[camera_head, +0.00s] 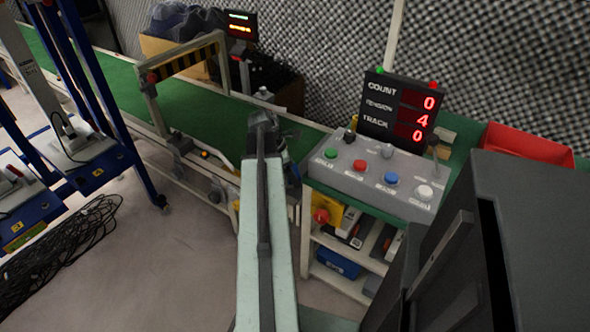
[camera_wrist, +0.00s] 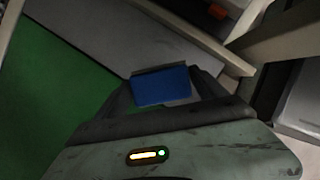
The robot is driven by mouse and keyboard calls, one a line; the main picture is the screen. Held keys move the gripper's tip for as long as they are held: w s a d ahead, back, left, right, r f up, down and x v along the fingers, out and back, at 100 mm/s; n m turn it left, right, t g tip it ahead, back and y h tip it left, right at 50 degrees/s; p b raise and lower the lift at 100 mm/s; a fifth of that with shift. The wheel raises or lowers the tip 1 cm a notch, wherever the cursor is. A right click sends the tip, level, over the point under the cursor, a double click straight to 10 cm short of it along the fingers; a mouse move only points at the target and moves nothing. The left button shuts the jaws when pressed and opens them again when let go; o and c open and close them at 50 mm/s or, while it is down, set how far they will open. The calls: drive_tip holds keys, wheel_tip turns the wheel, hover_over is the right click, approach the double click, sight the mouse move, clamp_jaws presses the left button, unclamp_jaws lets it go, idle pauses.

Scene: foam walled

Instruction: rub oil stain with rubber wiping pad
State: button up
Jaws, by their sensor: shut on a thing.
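The rubber wiping pad (camera_wrist: 161,86) shows as a blue block in the wrist view. My gripper (camera_wrist: 163,92) is shut on it, with a dark finger on each side. In the head view my arm reaches forward to the conveyor's near edge, and its end hides the gripper and the pad. In the wrist view the pad is in front of a grey surface, beside a green one; I cannot tell whether it touches either. I cannot make out an oil stain in either view.
A green conveyor belt (camera_head: 195,103) runs from upper left to the centre under a striped gate (camera_head: 186,62). A control panel (camera_head: 378,176) with coloured buttons stands right of my arm. A red bin (camera_head: 527,146) is behind it. Cables (camera_head: 62,245) lie on the left floor.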

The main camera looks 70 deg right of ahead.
drive_tip(key=shift+w+a+f, duration=0.1)
drive_tip(key=shift+w+a, duration=0.15)
drive_tip(key=shift+a, duration=0.65)
wheel_tip(320, 180, up, 6)
drive_tip(key=p, duration=0.6)
wheel_tip(320, 180, up, 3)
drive_tip(key=p, duration=0.3)
